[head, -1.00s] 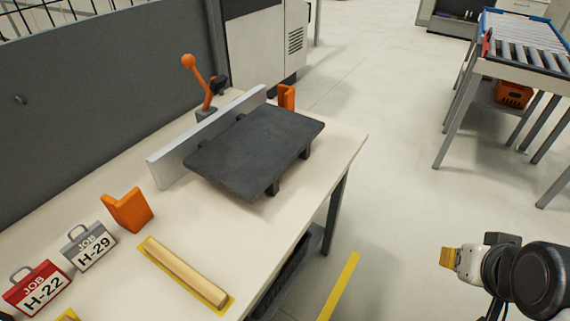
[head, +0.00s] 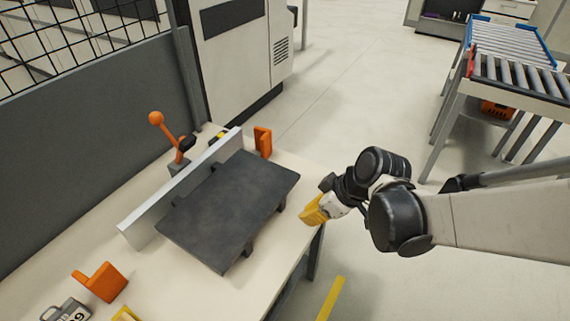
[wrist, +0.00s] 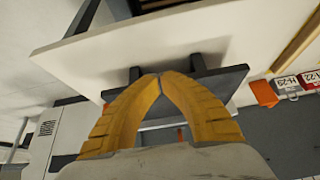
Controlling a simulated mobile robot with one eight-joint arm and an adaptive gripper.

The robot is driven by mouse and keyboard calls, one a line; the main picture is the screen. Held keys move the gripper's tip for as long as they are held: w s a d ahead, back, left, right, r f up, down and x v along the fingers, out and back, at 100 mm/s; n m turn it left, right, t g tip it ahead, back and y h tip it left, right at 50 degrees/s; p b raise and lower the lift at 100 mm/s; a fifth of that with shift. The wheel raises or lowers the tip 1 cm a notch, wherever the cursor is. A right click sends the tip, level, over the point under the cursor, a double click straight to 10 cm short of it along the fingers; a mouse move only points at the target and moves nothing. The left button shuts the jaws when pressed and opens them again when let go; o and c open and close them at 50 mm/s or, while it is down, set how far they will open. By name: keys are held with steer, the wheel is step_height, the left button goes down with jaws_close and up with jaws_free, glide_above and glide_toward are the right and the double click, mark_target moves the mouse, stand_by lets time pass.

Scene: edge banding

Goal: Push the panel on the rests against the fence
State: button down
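The dark grey panel (head: 230,208) lies flat on dark rests (head: 281,207) on the pale workbench. The light grey fence (head: 146,221) stands along its far left side, with a narrow gap between them where rest ends show. My gripper (head: 306,214) is just off the panel's right side, by the bench edge, apart from the panel. In the wrist view my gripper's yellow fingers (wrist: 160,76) meet at the tips with nothing between them. The panel (wrist: 226,80) shows there behind the fingers, which partly hide it, with two rests (wrist: 198,64) under it.
An orange block (head: 263,142) stands at the fence's far end and another (head: 101,282) near its close end. An orange-knobbed lever (head: 172,134) stands behind the fence. A grey partition (head: 90,130) backs the bench. A roller table (head: 510,75) stands far right, with clear floor between.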

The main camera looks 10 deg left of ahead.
mark_target(258, 208)
steer(key=shift+n, duration=0.3)
steer(key=b+x, duration=0.2)
steer(key=x, duration=0.3)
steer(key=b+x, duration=0.2)
steer(key=x, duration=0.4)
steer(key=shift+s+a, duration=0.1)
steer(key=shift+a, duration=0.2)
steer(key=shift+w+a+r+b, duration=0.1)
steer(key=shift+w+a+b, duration=0.15)
steer(key=shift+a, duration=0.3)
steer(key=shift+w+a+r+b, duration=0.1)
steer(key=shift+w+a, duration=0.1)
steer(key=shift+a, duration=0.4)
steer(key=shift+w+a+r, duration=0.1)
steer(key=shift+w+a, duration=0.15)
steer(key=shift+a, duration=0.25)
steer(key=shift+a, duration=0.1)
steer(key=a, duration=0.1)
steer(key=w+a, duration=0.1)
steer(key=a, duration=0.1)
steer(key=w+a, duration=0.1)
steer(key=a, duration=0.1)
steer(key=shift+b, duration=0.3)
steer(key=shift+w+r, duration=0.1)
steer(key=shift+r, duration=0.1)
steer(key=shift+a, duration=0.1)
